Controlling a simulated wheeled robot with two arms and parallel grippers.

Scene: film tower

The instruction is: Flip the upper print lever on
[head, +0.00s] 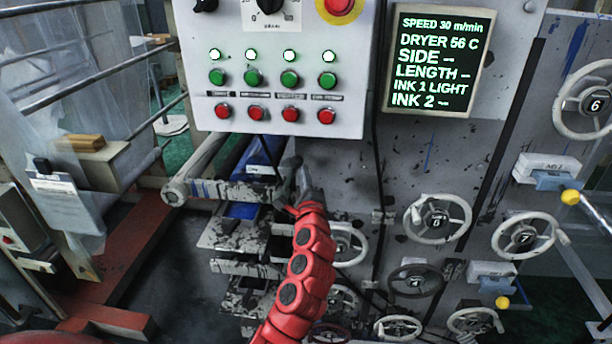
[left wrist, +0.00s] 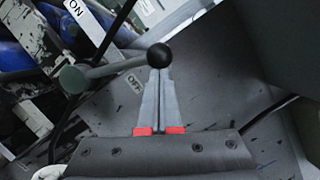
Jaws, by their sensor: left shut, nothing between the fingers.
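The print lever shows in the left wrist view as a grey-green bar (left wrist: 112,69) with a black ball knob (left wrist: 159,55). It lies just above the OFF label (left wrist: 134,83), while the ON label (left wrist: 77,9) is at the upper left. My left gripper (left wrist: 159,76) is shut and empty. Its fingertips are right at the knob; I cannot tell whether they touch it. In the head view my left gripper (head: 304,183) is in front of the machine below the button panel, and I cannot make out the lever clearly there. My right gripper is not in view.
The button panel (head: 345,80) hangs above my left gripper, with a lit display (head: 437,62) beside it. Several handwheels (head: 437,219) and yellow-knobbed levers (head: 570,197) are at the right. Rollers and blue parts (head: 258,160) are just left of my gripper.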

